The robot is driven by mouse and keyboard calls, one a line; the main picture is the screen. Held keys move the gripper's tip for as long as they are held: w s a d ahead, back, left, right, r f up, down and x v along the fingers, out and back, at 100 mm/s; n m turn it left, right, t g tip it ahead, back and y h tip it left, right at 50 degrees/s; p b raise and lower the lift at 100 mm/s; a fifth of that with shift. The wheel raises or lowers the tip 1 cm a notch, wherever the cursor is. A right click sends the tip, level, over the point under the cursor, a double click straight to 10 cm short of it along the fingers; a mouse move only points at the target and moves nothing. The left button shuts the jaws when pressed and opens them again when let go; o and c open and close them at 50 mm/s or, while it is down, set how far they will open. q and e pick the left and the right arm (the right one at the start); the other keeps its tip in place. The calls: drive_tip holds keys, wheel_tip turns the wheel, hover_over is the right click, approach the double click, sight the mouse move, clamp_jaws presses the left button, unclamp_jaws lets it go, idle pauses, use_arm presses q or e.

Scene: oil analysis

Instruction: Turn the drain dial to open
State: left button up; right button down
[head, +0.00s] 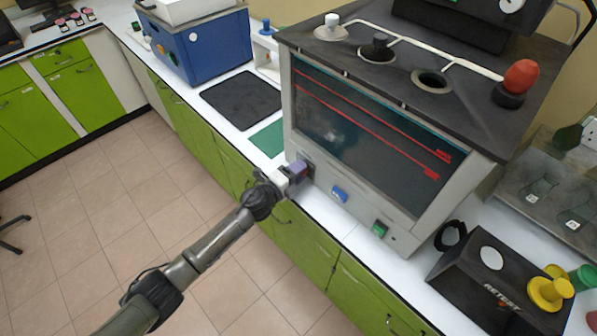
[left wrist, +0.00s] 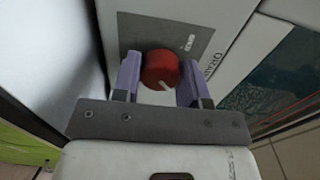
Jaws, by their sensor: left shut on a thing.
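The drain dial is a red round knob (left wrist: 160,69) with a white pointer line, set on a grey plate (left wrist: 165,32) on the front panel of the large grey machine (head: 350,150). Lettering beside the plate is partly readable as "DRAIN". My left gripper (left wrist: 160,80) has its two purple fingers on either side of the knob and is shut on it. In the head view my left gripper (head: 299,173) is at the lower left corner of the machine's front and hides the dial. The pointer line slants toward the lower right in the left wrist view. My right gripper is not in view.
A blue switch (head: 339,194) and a green switch (head: 379,228) sit on the same panel, right of my left gripper. A black mat (head: 240,101) and a blue box (head: 203,48) are on the white counter to the left. A black box (head: 480,275) stands at right.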

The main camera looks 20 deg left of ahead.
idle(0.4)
use_arm(q)
drive_tip(key=o, duration=0.9)
drive_tip(key=shift+s+a, duration=0.25)
drive_tip(key=shift+s, duration=0.2)
drive_tip(key=p+v, duration=0.1)
drive_tip(key=v, duration=1.1)
drive_tip(key=shift+s+a, duration=0.15)
drive_tip(key=shift+s, duration=0.2)
